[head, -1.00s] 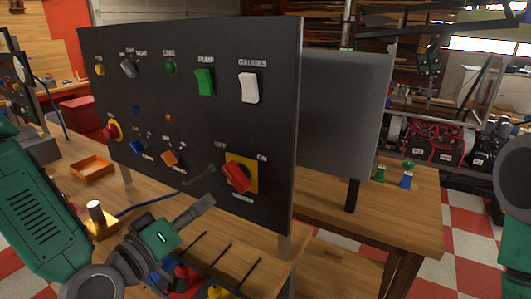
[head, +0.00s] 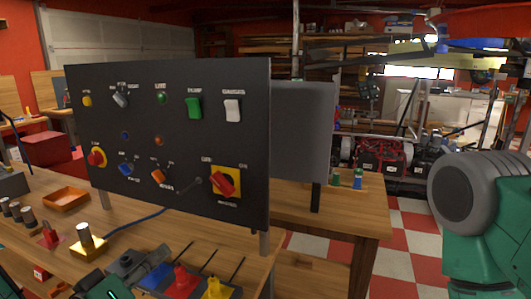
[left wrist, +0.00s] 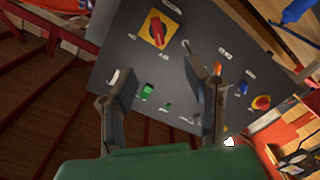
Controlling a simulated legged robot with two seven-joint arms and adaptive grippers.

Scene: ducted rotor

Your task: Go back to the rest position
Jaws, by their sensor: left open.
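My left gripper (head: 100,288) shows only in part at the bottom edge of the head view, low and left in front of the control panel (head: 180,125). In the left wrist view its two fingers (left wrist: 160,75) are apart with nothing held between them. The black panel stands upright on the workbench. Its red rotary switch (head: 222,183) on a yellow plate shows at the panel's lower right, and also in the left wrist view (left wrist: 157,28). My right gripper is not in view.
Red (head: 184,283) and yellow (head: 216,290) pieces lie on the bench before the panel, near a blue one (head: 157,275). An orange tray (head: 66,198) and a brass-coloured block (head: 88,243) with a knob stand at the left. Checkered floor (head: 415,232) is open at the right.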

